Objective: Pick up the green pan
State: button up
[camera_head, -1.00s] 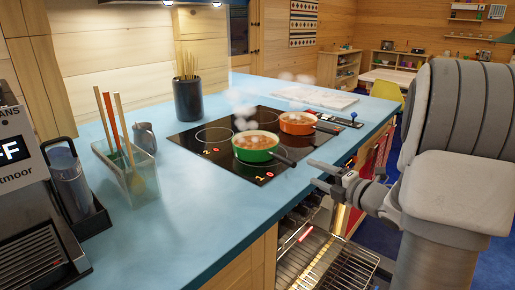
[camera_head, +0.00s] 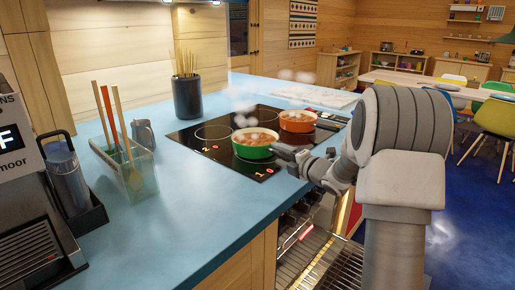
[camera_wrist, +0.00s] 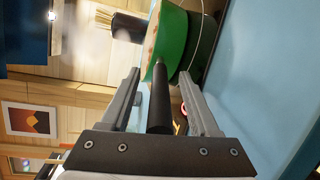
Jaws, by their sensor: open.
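The green pan (camera_head: 255,146) sits on the front part of the black cooktop, with steaming reddish food in it. Its green side (camera_wrist: 172,42) fills the top middle of the wrist view. Its black handle (camera_wrist: 160,100) points toward my wrist and lies between my two open fingers. My gripper (camera_head: 285,154) is at the pan's right side, at the handle, over the counter edge. In the wrist view my gripper (camera_wrist: 160,88) has a finger on each side of the handle, with visible gaps. In the head view my gripper hides most of the handle.
An orange pan (camera_head: 297,121) with food stands close behind on the cooktop (camera_head: 205,145). A black holder (camera_head: 187,98) of sticks and a clear utensil bin (camera_head: 128,170) stand to the left. An open oven or rack (camera_head: 310,255) is below the counter edge.

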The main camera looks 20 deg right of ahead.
jog(key=shift+w+a+f, duration=0.1)
jog(key=shift+w+a, duration=0.05)
jog(key=shift+w, duration=0.45)
grip_shut()
dwell(0.8)
jog(key=shift+r, duration=0.3)
